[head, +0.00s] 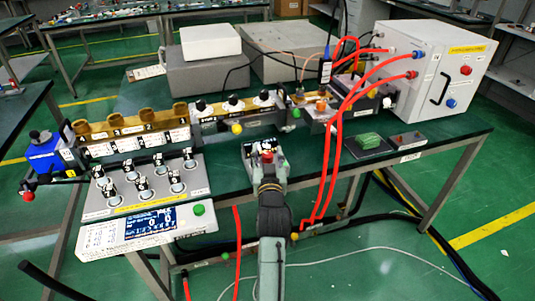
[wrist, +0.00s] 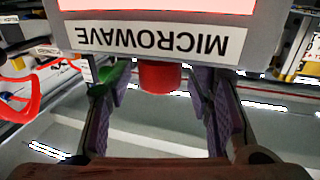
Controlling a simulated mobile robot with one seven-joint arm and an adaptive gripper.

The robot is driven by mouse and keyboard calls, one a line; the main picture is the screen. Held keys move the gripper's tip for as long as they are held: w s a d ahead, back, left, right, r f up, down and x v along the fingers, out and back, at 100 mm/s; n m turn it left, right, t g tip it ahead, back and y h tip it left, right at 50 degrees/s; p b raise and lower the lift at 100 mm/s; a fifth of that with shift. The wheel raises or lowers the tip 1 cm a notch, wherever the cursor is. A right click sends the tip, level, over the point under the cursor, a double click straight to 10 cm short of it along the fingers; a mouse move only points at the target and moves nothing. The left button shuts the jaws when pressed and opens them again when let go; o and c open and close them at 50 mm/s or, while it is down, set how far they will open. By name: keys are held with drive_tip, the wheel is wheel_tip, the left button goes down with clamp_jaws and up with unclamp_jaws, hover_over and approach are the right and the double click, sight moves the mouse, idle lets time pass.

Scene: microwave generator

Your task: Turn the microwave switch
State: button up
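A pale box labelled MICROWAVE (wrist: 155,40) fills the top of the wrist view, its lettering upside down. A red knob (wrist: 160,77) sticks out below the label, and a green button (wrist: 112,77) is to its left, partly behind a finger. My gripper (wrist: 159,98) is open, with its purple finger pads on either side of the red knob and gaps between. In the head view my gripper (head: 268,172) reaches the small box at the table's front edge, where the red knob (head: 267,156) shows. The gripper covers much of that box.
A white cabinet (head: 435,72) with red hoses stands at the right. A row of brass-coloured parts (head: 137,122) and a knob panel (head: 147,185) are at the left. The table's front edge (head: 440,150) is close.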

clamp_jaws()
idle(0.4)
drive_tip(key=shift+d+n+y+b, duration=0.1)
drive_tip(key=shift+n+y+b, duration=0.3)
drive_tip(key=shift+y, duration=0.2)
drive_tip(key=n+y+b, duration=0.1)
drive_tip(key=y, duration=0.1)
drive_tip(key=shift+d+f+n+g+y+b, duration=0.1)
drive_tip(key=shift+f+n+g+y+b, duration=0.05)
drive_tip(key=shift+n+g+y+b, duration=0.2)
drive_tip(key=n+y+b, duration=0.1)
drive_tip(key=y+b, duration=0.1)
drive_tip(key=n+g+y+b, duration=0.1)
drive_tip(key=y+b, duration=0.1)
drive_tip(key=shift+f+n+g, duration=0.15)
drive_tip(key=shift+n+g, duration=0.1)
drive_tip(key=shift+n, duration=0.1)
drive_tip(key=n+g+y+b, duration=0.4)
drive_tip(key=y+b, duration=0.1)
drive_tip(key=shift+r+n+g+y+b, duration=0.25)
drive_tip(key=shift+n+g+y+b, duration=0.7)
drive_tip(key=shift+n+g+b, duration=0.6)
drive_tip(key=shift+a+g, duration=0.2)
drive_tip(key=shift+g, duration=0.25)
